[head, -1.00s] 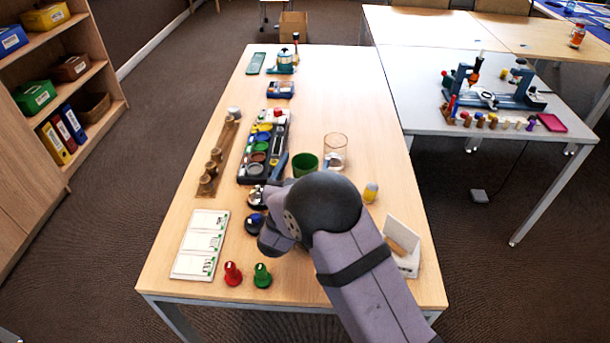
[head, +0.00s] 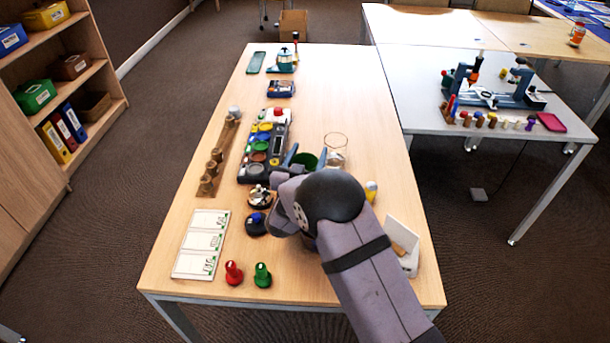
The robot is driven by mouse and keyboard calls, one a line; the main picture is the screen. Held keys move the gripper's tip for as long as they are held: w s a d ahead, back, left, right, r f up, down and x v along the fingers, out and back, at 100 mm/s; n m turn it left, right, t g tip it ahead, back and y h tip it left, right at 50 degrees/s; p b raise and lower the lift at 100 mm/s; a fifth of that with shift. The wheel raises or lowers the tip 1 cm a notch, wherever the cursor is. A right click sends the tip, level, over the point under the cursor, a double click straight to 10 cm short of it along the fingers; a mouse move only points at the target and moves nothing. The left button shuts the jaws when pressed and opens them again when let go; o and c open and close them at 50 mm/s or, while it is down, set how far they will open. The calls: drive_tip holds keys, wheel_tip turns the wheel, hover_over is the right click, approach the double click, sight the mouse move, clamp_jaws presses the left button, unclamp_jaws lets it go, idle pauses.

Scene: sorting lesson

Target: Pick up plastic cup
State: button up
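A green cup (head: 307,159) stands on the table, mostly hidden behind my arm; only its upper part shows. A clear see-through cup (head: 336,142) stands just behind it to the right, its lower part partly covered. The view does not settle which one is the plastic cup. My gripper (head: 306,157) reaches away over the table, with its blue fingers spread apart. One finger is at the left of the green cup and the other appears at its right, close to the clear cup. Whether the fingers touch either cup is hidden.
A dark tray of colored round pieces (head: 262,150) lies left of the gripper. A wooden strip with cylinders (head: 218,160), white cards (head: 203,244), red (head: 233,273) and green (head: 262,275) pawns and a white card holder (head: 403,250) stand around. The table's far right is clear.

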wheel_tip(320, 180, up, 10)
idle(0.8)
drive_tip(key=shift+a, duration=0.1)
